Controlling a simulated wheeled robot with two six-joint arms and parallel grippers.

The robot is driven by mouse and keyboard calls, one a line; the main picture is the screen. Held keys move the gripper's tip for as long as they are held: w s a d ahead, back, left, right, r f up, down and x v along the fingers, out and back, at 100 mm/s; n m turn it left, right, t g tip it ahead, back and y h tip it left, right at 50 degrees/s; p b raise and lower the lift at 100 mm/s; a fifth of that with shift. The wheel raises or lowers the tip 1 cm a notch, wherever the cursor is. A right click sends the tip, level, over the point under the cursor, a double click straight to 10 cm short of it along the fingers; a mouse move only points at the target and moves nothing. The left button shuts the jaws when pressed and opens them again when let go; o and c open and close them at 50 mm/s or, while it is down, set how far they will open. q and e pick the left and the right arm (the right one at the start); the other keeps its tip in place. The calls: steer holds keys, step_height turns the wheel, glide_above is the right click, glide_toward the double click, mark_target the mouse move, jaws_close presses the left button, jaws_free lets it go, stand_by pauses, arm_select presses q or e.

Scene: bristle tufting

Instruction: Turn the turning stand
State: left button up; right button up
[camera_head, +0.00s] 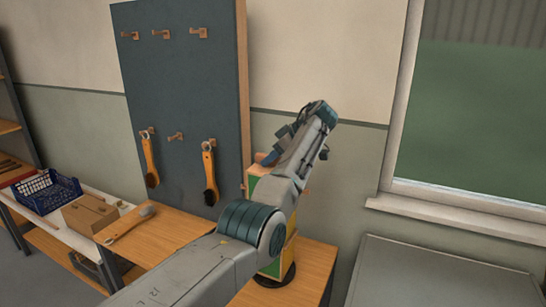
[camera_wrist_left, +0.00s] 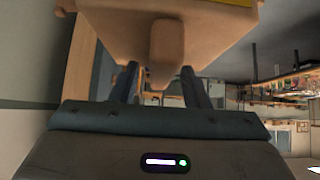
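The turning stand (camera_head: 257,183) is a tall block with green, yellow and orange wooden parts. It stands on a round black base (camera_head: 288,274) on the wooden table, largely hidden behind my left arm. In the left wrist view, a short wooden peg (camera_wrist_left: 167,42) sticks out from a wooden part of the stand (camera_wrist_left: 105,22). My left gripper (camera_wrist_left: 159,72) is open, its two fingers apart on either side of the peg's end, with gaps visible. Contact with the peg cannot be told. My right gripper is not in view.
A dark pegboard (camera_head: 180,80) with hooks and two hanging brushes (camera_head: 210,175) stands left of the stand. A blue crate (camera_head: 47,190), a cardboard box (camera_head: 90,214) and a brush (camera_head: 130,224) lie to the left. A grey surface (camera_head: 440,275) is at right.

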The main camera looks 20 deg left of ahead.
arm_select(q)
steer(key=shift+d+r, duration=0.1)
steer(key=shift+d, duration=0.15)
steer(key=b+v, duration=0.2)
steer(key=v, duration=0.2)
steer(key=shift+d, duration=0.1)
steer(key=v, duration=0.6)
steer(key=shift+r, duration=0.15)
